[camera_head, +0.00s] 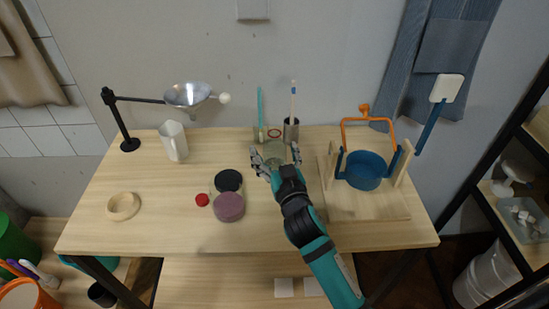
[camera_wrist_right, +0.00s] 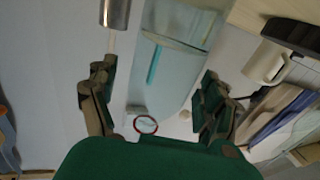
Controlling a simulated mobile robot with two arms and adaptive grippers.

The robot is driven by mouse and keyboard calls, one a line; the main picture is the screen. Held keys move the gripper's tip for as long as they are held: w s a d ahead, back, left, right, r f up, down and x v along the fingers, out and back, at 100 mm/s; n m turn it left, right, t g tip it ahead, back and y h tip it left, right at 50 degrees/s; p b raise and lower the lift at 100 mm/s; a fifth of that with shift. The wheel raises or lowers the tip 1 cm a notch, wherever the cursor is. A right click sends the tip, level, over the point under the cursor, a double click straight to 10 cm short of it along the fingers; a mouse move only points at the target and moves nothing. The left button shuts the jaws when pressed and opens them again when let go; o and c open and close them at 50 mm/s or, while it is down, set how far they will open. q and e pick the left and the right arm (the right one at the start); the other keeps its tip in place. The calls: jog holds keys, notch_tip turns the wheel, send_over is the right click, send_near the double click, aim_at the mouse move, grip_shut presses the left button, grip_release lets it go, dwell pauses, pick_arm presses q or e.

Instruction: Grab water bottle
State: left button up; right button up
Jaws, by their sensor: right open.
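The water bottle (camera_wrist_right: 180,75) is clear and pale blue-green. In the right wrist view it stands between the two spread fingers of my right gripper (camera_wrist_right: 158,73), with visible space on both sides. In the head view the bottle (camera_head: 274,150) shows as a greenish clear shape at the back middle of the table, partly hidden by my right gripper (camera_head: 275,155). That gripper is open, its fingers on either side of the bottle. I cannot tell if a finger touches it. My left gripper is not in view.
Close behind the bottle are a holder with a teal stick (camera_head: 261,110) and a metal cup (camera_head: 291,131) with a brush. A wooden stand with a blue bucket (camera_head: 364,172) is on the right. A white pitcher (camera_head: 174,143) and dark and mauve discs (camera_head: 229,206) are left.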

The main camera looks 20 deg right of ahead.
jog(key=c, duration=1.2)
jog(key=shift+c, duration=1)
jog(key=shift+r, duration=0.15)
